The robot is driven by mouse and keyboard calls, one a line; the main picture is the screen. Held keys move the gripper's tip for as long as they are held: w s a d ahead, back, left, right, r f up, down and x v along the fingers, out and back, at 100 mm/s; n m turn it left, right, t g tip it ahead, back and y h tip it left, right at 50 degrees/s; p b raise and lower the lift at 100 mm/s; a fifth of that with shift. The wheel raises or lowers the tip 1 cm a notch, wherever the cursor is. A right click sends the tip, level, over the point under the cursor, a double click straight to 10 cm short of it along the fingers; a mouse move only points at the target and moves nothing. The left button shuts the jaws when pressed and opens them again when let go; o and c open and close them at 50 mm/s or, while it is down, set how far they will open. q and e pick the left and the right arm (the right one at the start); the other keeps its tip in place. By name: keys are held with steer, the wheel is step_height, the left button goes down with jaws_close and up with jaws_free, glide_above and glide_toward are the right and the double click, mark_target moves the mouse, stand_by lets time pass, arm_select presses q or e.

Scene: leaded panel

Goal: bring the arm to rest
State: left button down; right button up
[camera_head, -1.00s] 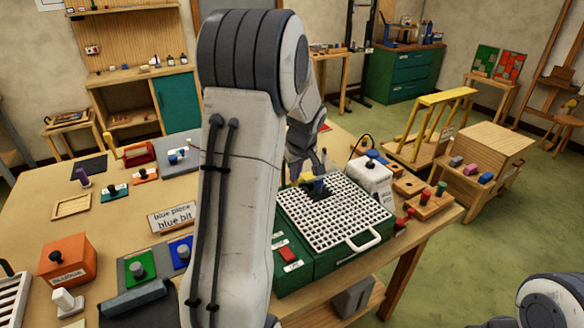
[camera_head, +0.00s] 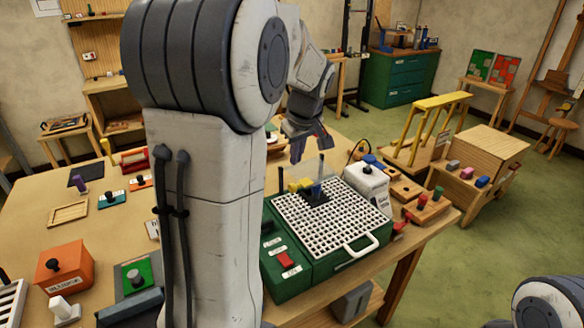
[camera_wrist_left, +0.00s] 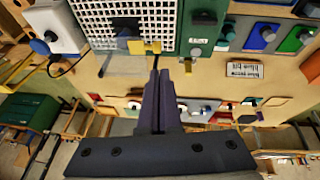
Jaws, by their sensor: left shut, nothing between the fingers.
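My left gripper (camera_head: 297,152) hangs above the far edge of the green box (camera_head: 290,285) with the white grid top (camera_head: 335,225). Its fingers are together with nothing between them, and the left wrist view shows the shut fingers (camera_wrist_left: 158,95) close up. The gripper is apart from both. My left upper arm covers the middle of the table. My right gripper is out of the picture.
A white box with a blue knob (camera_head: 366,182) stands right behind the grid. A wooden block with coloured pegs (camera_head: 427,207) is to its right. An orange box (camera_head: 65,268) and a wooden tray (camera_head: 69,214) are on the left of the table (camera_head: 125,230). Green floor (camera_head: 480,270) is clear at right.

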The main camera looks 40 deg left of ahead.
arm_select(q)
steer(key=s+d+f+m+h, duration=0.1)
steer(key=s+d+m, duration=0.25)
steer(key=d, duration=0.45)
steer(key=s+d+f+m+h, duration=0.1)
steer(key=s+d+f+m, duration=0.1)
steer(key=d+m, duration=0.35)
steer(key=s+d+f+m+h, duration=0.1)
steer(key=s+d+m, duration=0.1)
steer(key=d, duration=0.8)
steer(key=s+d+f+m+g, duration=0.1)
steer(key=s+d+f+m, duration=0.1)
steer(key=s, duration=0.3)
steer(key=s+d+f+m+g+h, duration=0.1)
steer(key=s+d+f+m, duration=0.1)
steer(key=s+d+m, duration=0.2)
steer(key=s+d+f+m, duration=0.1)
steer(key=s+m, duration=0.3)
steer(key=s, duration=0.4)
steer(key=shift+d+f+m+g+b, duration=0.3)
steer(key=shift+d+f+g+b, duration=0.15)
steer(key=shift+d, duration=0.45)
